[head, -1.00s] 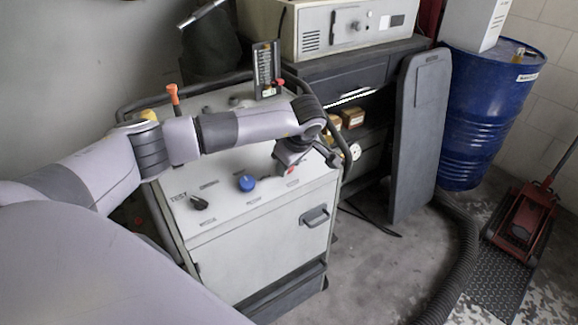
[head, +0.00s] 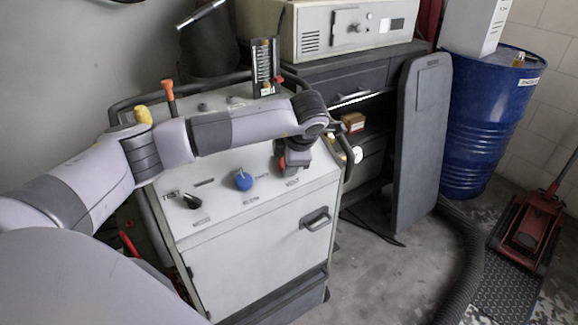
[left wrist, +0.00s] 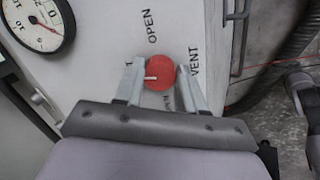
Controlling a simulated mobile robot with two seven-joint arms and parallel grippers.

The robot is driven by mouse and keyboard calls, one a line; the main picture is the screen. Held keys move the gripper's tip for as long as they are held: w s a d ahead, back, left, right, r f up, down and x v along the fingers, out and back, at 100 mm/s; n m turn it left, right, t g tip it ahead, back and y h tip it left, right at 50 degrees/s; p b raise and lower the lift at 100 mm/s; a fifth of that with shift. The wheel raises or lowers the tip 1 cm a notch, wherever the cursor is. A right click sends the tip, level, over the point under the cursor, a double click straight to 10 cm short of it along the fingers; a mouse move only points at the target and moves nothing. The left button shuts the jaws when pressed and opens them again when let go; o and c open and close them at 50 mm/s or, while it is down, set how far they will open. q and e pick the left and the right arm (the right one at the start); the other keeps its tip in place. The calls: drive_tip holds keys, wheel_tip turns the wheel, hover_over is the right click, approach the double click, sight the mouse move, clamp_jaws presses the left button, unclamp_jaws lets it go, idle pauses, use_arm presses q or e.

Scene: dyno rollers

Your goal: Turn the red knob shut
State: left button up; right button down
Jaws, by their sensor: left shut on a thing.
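The red knob (left wrist: 159,77) is round with a white pointer mark, which points left in the left wrist view. It sits on the top panel of the grey cabinet, near the labels OPEN and VENT; another label is partly hidden by my gripper. My left gripper (left wrist: 160,80) is shut on the knob, one finger on each side. In the head view my left gripper (head: 294,166) reaches down to the right part of the panel, where a bit of the red knob (head: 281,162) shows beside it. My right gripper is not in view.
The cabinet (head: 262,240) also bears a blue knob (head: 243,180), a black knob (head: 192,201) and a handheld meter (head: 265,66). A round gauge (left wrist: 38,24) is near the knob. A blue drum (head: 487,120) and a red jack (head: 528,232) stand at right.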

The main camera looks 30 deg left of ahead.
use_arm(q)
drive_tip(key=shift+n+b, duration=0.5)
drive_tip(key=shift+n, duration=0.6)
drive_tip(key=o, duration=1)
drive_tip(key=shift+o, duration=0.2)
drive_tip(key=v, duration=0.7)
